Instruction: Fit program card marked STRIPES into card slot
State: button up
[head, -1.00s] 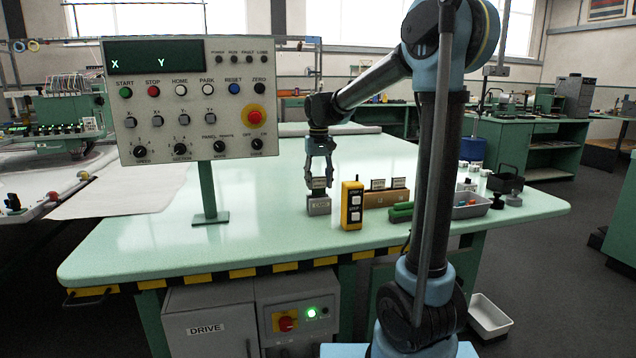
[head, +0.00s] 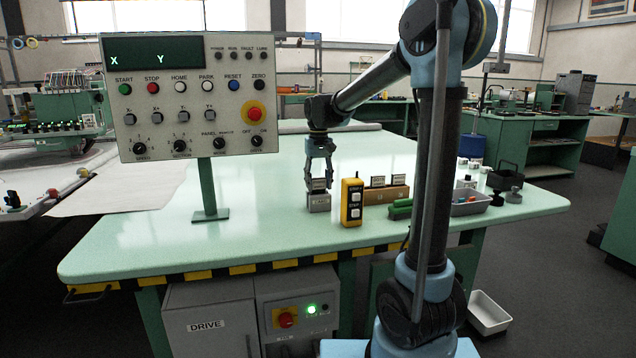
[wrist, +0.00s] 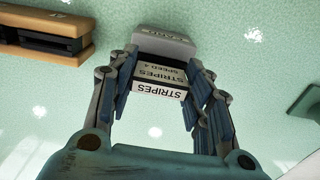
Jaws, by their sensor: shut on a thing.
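The program card marked STRIPES (wrist: 158,90) is between the fingers of my gripper (wrist: 157,95), which is shut on it; the card also reads SPEED 4. The grey block (head: 319,203) stands on the table directly under my gripper (head: 319,182) in the head view. The block's top also shows in the wrist view (wrist: 163,43), just past the card. The card is at the block's top, but I cannot tell how deep it sits; the slot itself is hidden by the card and fingers.
A yellow pendant with buttons (head: 352,203) stands just right of the block. A wooden rack (head: 397,193) with two cards is behind it. Green items (head: 401,210) and a grey tray (head: 470,204) lie further right.

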jog(key=shift+f, duration=0.45)
jog(key=o, duration=1.3)
jog(key=shift+c, duration=0.2)
notch_tip(320, 180, up, 12)
jog(key=shift+f, duration=0.1)
